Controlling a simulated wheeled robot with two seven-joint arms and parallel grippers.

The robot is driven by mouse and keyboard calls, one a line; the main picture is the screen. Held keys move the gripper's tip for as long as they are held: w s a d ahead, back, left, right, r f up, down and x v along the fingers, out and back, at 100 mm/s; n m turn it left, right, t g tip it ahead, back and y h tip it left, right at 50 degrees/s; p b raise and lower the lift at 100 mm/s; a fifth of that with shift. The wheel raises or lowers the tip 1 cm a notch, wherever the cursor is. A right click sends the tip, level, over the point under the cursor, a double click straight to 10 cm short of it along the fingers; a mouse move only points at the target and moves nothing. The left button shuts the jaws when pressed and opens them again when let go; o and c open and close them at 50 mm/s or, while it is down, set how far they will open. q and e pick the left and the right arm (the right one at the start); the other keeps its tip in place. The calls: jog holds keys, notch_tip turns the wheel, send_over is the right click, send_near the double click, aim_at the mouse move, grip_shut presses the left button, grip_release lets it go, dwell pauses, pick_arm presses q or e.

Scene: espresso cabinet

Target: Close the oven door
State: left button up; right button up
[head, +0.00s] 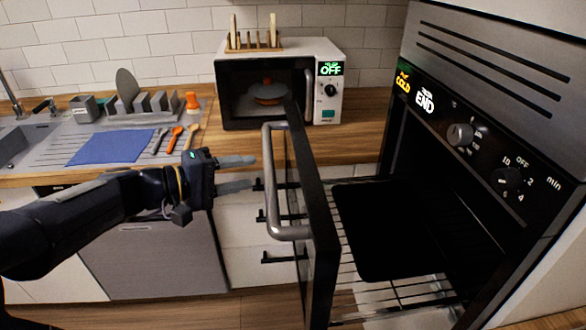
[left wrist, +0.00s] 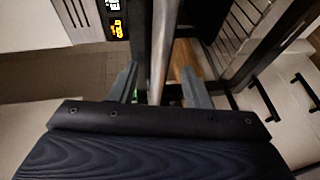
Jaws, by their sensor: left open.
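The oven door (head: 318,225) stands wide open, jutting out from the oven (head: 480,65) and seen nearly edge-on. Its curved metal handle (head: 270,185) is on the door's left face. My left gripper (head: 254,172) is open, its fingers pointing right toward the handle from the left. In the left wrist view, the handle bar (left wrist: 160,45) lines up with the gap between the two spread fingers (left wrist: 157,80). I cannot tell whether the fingers touch it. My right gripper is not in view.
A dark tray (head: 385,230) and wire racks are inside the oven. A microwave (head: 285,85) with a wooden rack on top stands on the counter behind the door. A blue cloth (head: 110,146) and utensils lie by the sink. Drawers (head: 240,232) are below the counter.

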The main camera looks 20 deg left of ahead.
aim_at(270, 169)
pick_arm(q)
jog(key=x, duration=0.6)
jog(key=shift+w+d+f+p, duration=0.15)
jog(key=shift+d+p, duration=0.1)
jog(key=shift+p, duration=0.15)
grip_shut()
